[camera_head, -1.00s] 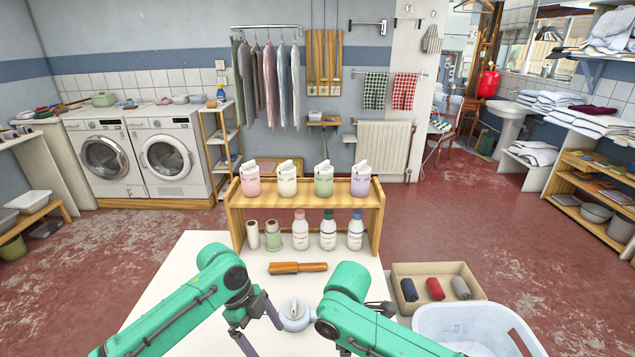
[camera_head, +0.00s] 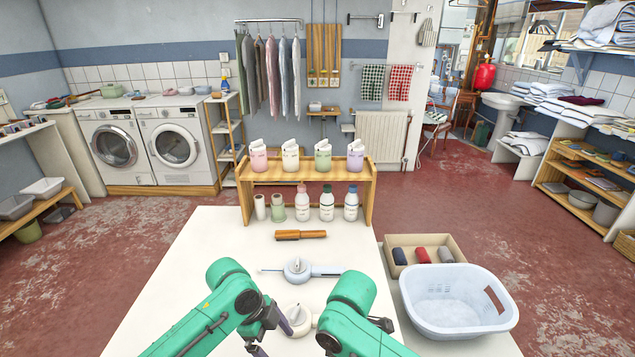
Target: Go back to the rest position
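My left gripper (camera_head: 270,338) is low in the head view, with its two dark fingers apart. Nothing shows between them. Its right finger is close beside a white round device (camera_head: 299,319) with a knob on the white table (camera_head: 225,235); I cannot tell whether they touch. My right arm (camera_head: 352,305) comes in at the bottom, right of that device. Its gripper is hidden behind the green arm link or out of frame. A second white round device (camera_head: 298,268) with a bluish handle lies farther back on the table.
A wooden brush-like tool (camera_head: 300,235) lies before a wooden shelf (camera_head: 310,172) holding several tubs and bottles. To the right are a cardboard tray (camera_head: 397,242) with 3 rolled cloths and a pale plastic basket (camera_head: 455,325). The left part of the table is bare.

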